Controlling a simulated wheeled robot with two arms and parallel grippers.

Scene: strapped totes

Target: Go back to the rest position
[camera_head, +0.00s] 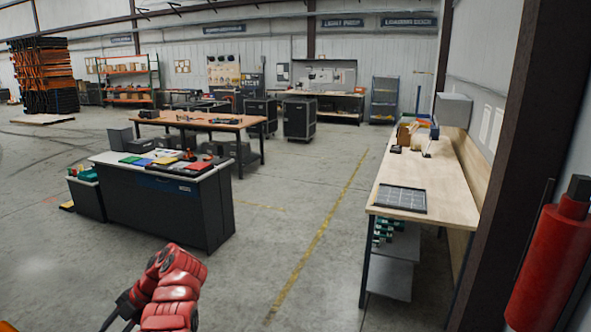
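One of my red arms rises from the bottom edge, left of centre, and I take it to be my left arm. Its dark gripper (117,314) points down and left and is partly cut off by the bottom edge. I cannot make out whether its fingers are open or shut, and no object shows at it. It is in front of the dark workbench and apart from it. My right gripper is not in view.
A dark workbench (170,207) with coloured items stands at left, with a wooden table (205,121) behind. A long wooden bench (440,180) runs along the right wall, near a red cylinder (550,255). Open floor with a yellow line (318,240) lies between.

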